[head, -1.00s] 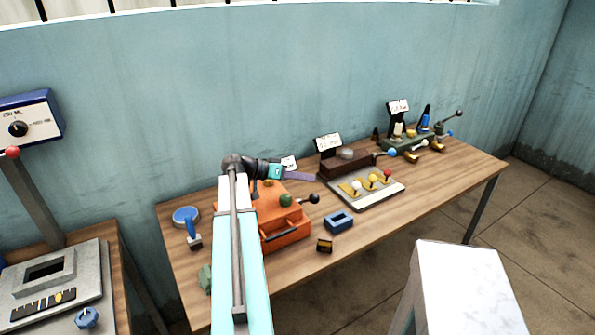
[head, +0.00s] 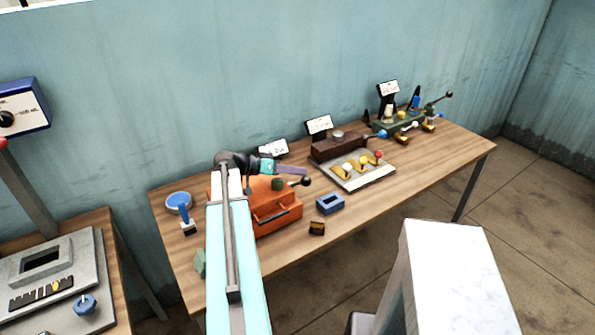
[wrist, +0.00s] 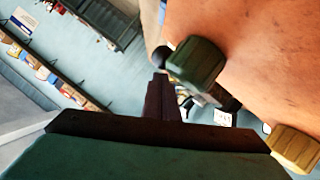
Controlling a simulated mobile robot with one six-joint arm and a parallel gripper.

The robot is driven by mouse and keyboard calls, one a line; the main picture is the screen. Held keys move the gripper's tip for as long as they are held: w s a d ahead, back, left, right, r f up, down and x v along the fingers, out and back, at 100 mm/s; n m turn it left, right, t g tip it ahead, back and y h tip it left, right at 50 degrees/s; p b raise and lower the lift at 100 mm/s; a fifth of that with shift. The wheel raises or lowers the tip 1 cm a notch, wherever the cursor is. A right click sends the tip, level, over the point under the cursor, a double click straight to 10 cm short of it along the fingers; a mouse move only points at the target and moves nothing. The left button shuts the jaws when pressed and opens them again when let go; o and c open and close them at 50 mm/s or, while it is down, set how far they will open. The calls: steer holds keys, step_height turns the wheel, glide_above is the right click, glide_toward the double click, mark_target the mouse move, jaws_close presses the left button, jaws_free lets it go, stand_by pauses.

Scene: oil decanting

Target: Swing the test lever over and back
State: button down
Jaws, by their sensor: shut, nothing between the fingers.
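An orange machine (head: 268,216) stands on the long wooden table with a green knob (head: 279,184) and a black ball-ended lever (head: 306,182). I cannot tell for sure which lever is the test lever. My gripper (head: 292,171) is shut and empty, pointing right, just above the black ball in the picture. In the wrist view, the shut fingers (wrist: 161,98) point at the black ball (wrist: 161,56), beside the green knob (wrist: 198,62) and the orange surface (wrist: 262,45). Contact with the ball cannot be made out.
A brown device (head: 335,147) with a light plate of coloured knobs (head: 352,176) and a green device (head: 405,121) stand farther right. A blue block (head: 330,203) and a small dark block (head: 317,228) lie in front. A white-topped pedestal (head: 455,265) stands at the front right.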

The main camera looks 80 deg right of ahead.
steer(key=shift+f, duration=0.2)
steer(key=s+a+f+m+b, duration=0.1)
steer(key=b, duration=0.5)
steer(key=shift+s+a+t, duration=0.1)
steer(key=shift+a+t, duration=0.1)
steer(key=shift+t, duration=0.2)
steer(key=shift+f, duration=0.1)
steer(key=w+a+r+b, duration=0.1)
steer(key=w+r, duration=0.1)
steer(key=w+a+r, duration=0.1)
steer(key=w+r, duration=0.2)
steer(key=w+a+r+b, duration=0.1)
steer(key=w+r, duration=0.2)
steer(key=shift+w+b, duration=0.15)
steer(key=shift+b, duration=0.15)
stand_by(0.4)
